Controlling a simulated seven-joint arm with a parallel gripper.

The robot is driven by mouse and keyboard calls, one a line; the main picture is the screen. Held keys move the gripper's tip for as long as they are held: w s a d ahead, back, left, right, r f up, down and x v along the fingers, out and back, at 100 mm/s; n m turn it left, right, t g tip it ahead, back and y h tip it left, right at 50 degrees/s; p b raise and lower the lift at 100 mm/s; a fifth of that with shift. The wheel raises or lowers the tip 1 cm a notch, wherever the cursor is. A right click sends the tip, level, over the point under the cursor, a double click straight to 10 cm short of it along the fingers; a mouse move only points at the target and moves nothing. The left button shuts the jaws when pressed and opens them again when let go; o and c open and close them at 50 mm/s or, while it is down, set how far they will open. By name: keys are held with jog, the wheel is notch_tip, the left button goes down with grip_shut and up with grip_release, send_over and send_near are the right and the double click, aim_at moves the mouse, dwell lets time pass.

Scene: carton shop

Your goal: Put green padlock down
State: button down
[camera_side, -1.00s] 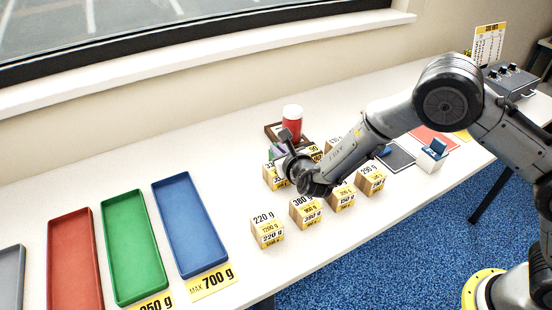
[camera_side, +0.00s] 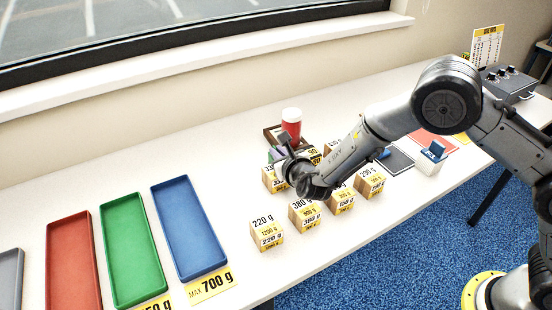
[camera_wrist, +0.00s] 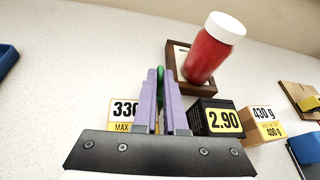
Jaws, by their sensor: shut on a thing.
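My gripper (camera_wrist: 160,90) has two purple fingers, shut on the green padlock (camera_wrist: 160,76). Only a thin green strip of the padlock shows between the fingers; its shape and underside are hidden. In the side view my gripper (camera_side: 280,149) is over the back of the group of boxes, just in front of the red jar. The padlock cannot be made out clearly there. I cannot tell whether it touches anything below.
A red jar with a white lid (camera_side: 291,123) stands at a brown tray (camera_wrist: 176,51). A black box marked 2.90 (camera_wrist: 214,119) and several weight-marked cartons (camera_side: 267,234) are close by. Red (camera_side: 70,215), green (camera_side: 107,215) and blue (camera_side: 157,193) trays lie left. Table between is clear.

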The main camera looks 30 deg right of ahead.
notch_tip(320, 180, up, 10)
jog(key=f, duration=0.1)
jog(key=s+a+r+y, duration=0.1)
jog(key=s+a+r, duration=0.1)
jog(key=s+a, duration=0.35)
jog(key=s+a+r+y, duration=0.1)
jog(key=s+a+r, duration=0.15)
jog(key=s, duration=0.55)
jog(key=shift+w+a+f, duration=1.3)
jog(key=shift+w+f, duration=0.6)
jog(key=shift+f, duration=0.25)
jog(key=shift+w+a+f, duration=1.25)
jog(key=shift+w+f, duration=0.7)
jog(key=shift+f, duration=0.25)
jog(key=shift+w+a+f, duration=1.3)
jog(key=shift+w+f, duration=0.6)
jog(key=shift+f, duration=0.25)
jog(key=shift+f, duration=0.2)
jog(key=c, duration=1)
grip_release()
